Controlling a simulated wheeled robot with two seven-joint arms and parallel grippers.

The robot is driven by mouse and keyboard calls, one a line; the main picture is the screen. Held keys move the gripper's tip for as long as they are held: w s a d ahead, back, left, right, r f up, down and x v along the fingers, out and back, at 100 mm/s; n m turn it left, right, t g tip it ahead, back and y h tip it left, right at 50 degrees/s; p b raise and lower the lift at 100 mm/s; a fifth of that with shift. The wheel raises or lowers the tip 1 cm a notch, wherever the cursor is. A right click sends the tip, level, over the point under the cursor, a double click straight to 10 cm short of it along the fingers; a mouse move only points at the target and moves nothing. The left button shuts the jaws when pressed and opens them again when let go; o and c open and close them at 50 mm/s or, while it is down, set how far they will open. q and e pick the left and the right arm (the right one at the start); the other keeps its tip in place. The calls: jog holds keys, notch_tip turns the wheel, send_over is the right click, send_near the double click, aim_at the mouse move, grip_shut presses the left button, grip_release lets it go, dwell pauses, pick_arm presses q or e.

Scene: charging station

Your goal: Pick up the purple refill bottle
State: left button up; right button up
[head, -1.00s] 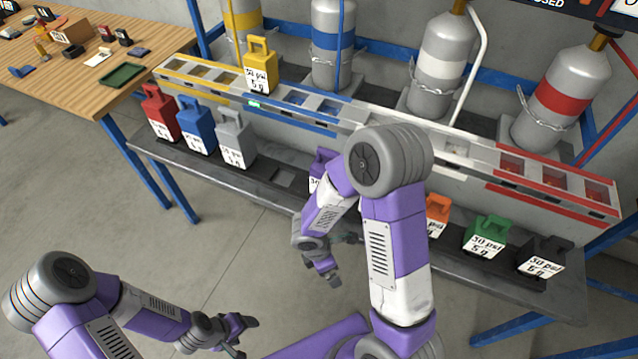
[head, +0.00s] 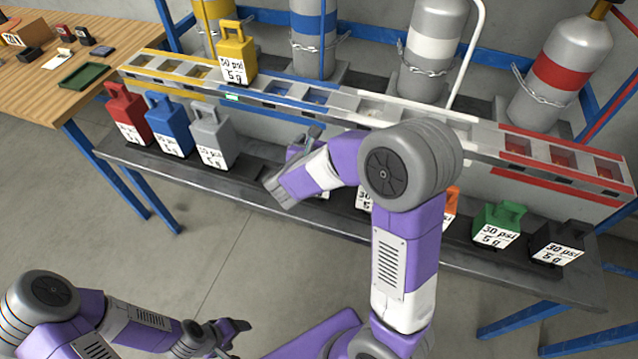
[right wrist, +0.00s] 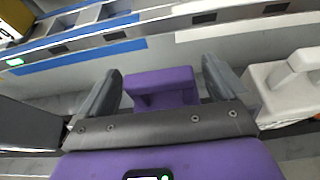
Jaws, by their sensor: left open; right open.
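The purple refill bottle (head: 296,149) stands on the grey shelf in the head view, mostly hidden behind my right gripper and forearm. In the right wrist view its purple handle (right wrist: 160,86) shows between the two fingers. My right gripper (right wrist: 163,70) is open, with one finger on each side of the handle. I see a gap beside the handle; whether either finger touches it I cannot tell. The bottle's lower part is hidden by the gripper body. My left gripper (head: 236,333) is open and empty, low in the head view, away from the shelf.
A grey bottle (head: 212,137) stands left of the purple one, with blue and red bottles beyond. A white bottle (right wrist: 284,88) stands close to the right finger. Green (head: 497,224) and black bottles stand further right. The sloped rack (head: 345,105) runs behind.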

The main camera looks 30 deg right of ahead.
jog(key=shift+x, duration=1.05)
jog(key=shift+c, duration=0.2)
jog(key=shift+a, duration=0.1)
grip_shut()
